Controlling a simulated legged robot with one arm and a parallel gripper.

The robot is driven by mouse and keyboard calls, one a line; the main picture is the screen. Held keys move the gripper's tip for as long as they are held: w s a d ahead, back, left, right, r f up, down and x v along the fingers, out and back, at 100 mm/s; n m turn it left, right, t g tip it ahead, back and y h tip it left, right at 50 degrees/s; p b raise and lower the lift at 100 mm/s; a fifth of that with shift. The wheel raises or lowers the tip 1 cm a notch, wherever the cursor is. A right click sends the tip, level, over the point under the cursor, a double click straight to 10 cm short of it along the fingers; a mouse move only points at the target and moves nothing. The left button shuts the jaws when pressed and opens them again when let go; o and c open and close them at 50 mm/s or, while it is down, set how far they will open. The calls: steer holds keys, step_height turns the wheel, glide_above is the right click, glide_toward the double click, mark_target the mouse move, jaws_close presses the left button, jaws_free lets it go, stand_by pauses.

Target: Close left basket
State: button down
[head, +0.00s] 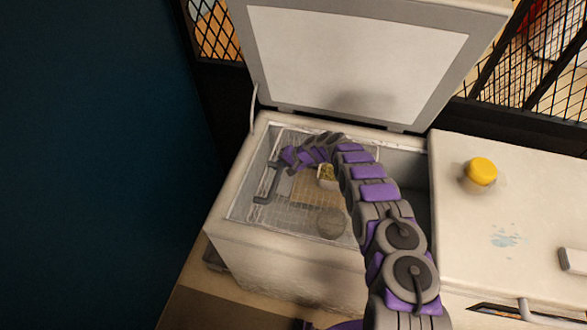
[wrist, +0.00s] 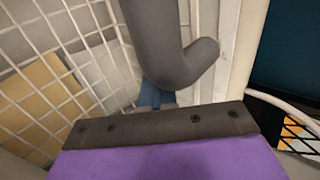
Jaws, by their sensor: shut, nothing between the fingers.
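The left basket (head: 245,205) is a pale wire-mesh frame in the left part of an open chest freezer. A dark grey bar handle (head: 268,183) stands at its left side. My gripper (head: 289,157) is shut and empty, close to the handle's upper end. In the wrist view, a thick grey curved bar (wrist: 170,45), which looks like the handle, rises just beyond my gripper (wrist: 165,122). White basket wires (wrist: 60,45) run at the left there. I cannot tell whether my gripper touches the handle.
The freezer lid (head: 355,60) stands open behind. Tan and yellow items and a round grey item (head: 331,222) lie inside the mesh. My arm crosses the freezer's right part. A counter at the right holds a yellow-lidded jar (head: 481,171). A dark blue wall (head: 90,160) fills the left.

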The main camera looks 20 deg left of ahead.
steer(key=a+b, duration=0.1)
steer(key=a, duration=0.3)
steer(key=shift+a+f, duration=0.1)
steer(key=shift+a, duration=0.25)
steer(key=shift+s+a+r, duration=0.1)
steer(key=shift+a+r, duration=0.05)
steer(key=shift+r, duration=0.05)
steer(key=shift+a+r, duration=0.1)
steer(key=shift+a, duration=0.05)
